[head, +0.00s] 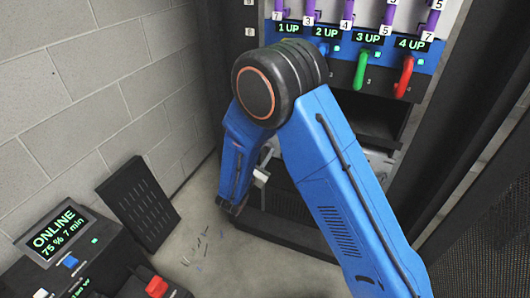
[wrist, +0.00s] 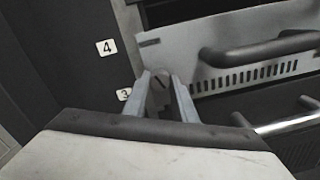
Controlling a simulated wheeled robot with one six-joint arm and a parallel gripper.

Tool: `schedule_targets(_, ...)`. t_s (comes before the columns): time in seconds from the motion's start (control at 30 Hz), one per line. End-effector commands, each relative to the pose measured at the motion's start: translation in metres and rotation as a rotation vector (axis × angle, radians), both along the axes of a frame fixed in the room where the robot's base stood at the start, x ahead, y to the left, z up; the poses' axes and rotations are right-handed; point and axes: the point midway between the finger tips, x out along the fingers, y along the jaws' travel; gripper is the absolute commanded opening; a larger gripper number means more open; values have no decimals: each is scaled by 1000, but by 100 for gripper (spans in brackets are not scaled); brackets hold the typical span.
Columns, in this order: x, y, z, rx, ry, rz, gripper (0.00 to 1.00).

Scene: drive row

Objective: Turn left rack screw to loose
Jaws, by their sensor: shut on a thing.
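The left rack screw (wrist: 158,82) is a small grey round knob with a dark line on its face, at the left end of a grey front panel. My gripper (wrist: 160,90) has one finger on each side of it and is shut on it. The line on the knob's face looks tilted off upright; I cannot tell whether it is tight or loose. In the head view my blue arm hides the screw and most of the gripper.
The grey rack panel (wrist: 240,62) has a dark handle (wrist: 260,47) and vent slots. A lighter metal handle (wrist: 288,122) is lower right. A dark rack post (wrist: 75,60) bears number labels. A dark slotted panel (head: 138,203) leans on the wall at left, near an "ONLINE" display (head: 55,231).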

Motion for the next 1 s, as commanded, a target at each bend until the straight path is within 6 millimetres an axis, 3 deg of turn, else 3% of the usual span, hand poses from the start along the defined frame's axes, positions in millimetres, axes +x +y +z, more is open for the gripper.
schedule_targets(1.0, 0, 1, -1, -908, 330, 0, 2)
